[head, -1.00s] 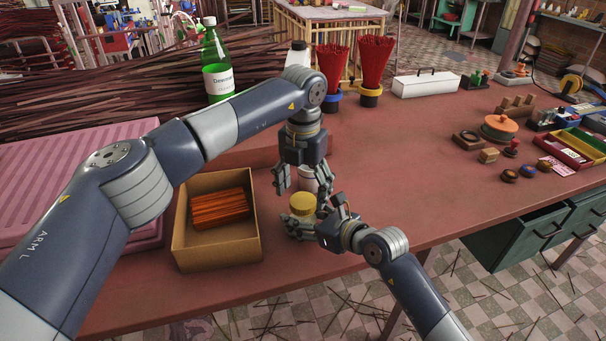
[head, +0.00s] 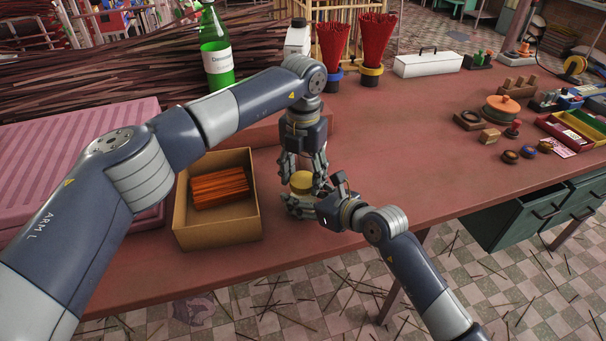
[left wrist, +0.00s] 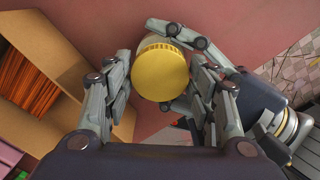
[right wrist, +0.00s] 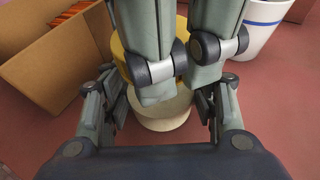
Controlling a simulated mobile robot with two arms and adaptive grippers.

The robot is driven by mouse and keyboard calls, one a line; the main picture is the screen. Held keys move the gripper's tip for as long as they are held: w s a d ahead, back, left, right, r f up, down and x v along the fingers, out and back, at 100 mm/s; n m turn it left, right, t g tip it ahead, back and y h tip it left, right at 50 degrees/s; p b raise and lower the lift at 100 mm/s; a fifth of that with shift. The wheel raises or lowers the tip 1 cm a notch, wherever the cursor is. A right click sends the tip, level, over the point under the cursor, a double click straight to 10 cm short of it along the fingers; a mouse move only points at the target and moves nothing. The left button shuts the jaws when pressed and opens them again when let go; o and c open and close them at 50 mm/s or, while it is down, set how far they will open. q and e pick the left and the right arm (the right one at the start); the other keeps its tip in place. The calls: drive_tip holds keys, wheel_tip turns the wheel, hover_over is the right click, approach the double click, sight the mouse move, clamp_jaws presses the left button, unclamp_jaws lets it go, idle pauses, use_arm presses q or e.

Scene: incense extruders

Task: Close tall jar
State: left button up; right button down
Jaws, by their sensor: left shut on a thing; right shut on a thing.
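The tall jar has a cream body (right wrist: 163,112) and a yellow lid (head: 302,184) with a ribbed edge. The lid also shows in the left wrist view (left wrist: 160,72), at the top of the jar. My left gripper (head: 304,176) points down from above, its fingers shut on either side of the lid. My right gripper (head: 297,203) comes in low from the right and is shut around the jar body. The left fingers hide part of the lid in the right wrist view. The seam between lid and body is not clear.
A cardboard box (head: 253,228) with orange sticks stands close to the left. A white cup with a blue stripe (right wrist: 258,28) stands behind the jar. A green bottle (head: 217,62) and red stick bundles (head: 372,40) stand farther back.

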use_arm(q)
drive_tip(key=o, duration=1.2)
drive_tip(key=shift+o, duration=0.2)
wheel_tip(320, 180, up, 12)
use_arm(e)
drive_tip(key=c, duration=0.6)
unclamp_jaws()
drive_tip(key=shift+o, duration=0.2)
